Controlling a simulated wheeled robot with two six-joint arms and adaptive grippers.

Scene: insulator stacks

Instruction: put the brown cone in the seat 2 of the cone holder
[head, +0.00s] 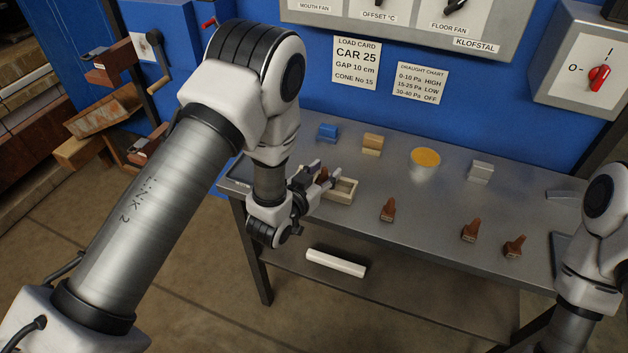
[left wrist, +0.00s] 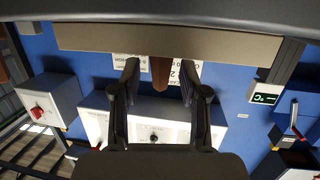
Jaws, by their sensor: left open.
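The cone holder (head: 345,192) is a cream tray-like block on the left part of the steel table. In the left wrist view its pale long side (left wrist: 90,40) spans the top. A brown cone (left wrist: 160,72) shows between my left fingers there, tip pointing down in that picture, its base end against or behind the holder. My left gripper (head: 326,180) is at the holder; its fingers are open on both sides of the cone, with gaps visible in the left wrist view. The seat numbers cannot be read. My right gripper is out of the picture.
Several brown pieces with pale bases stand on the table, one of them near the middle (head: 387,211). Behind are a blue block (head: 328,132), a tan block (head: 372,143), a cup with yellow contents (head: 425,165) and a grey block (head: 480,171).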

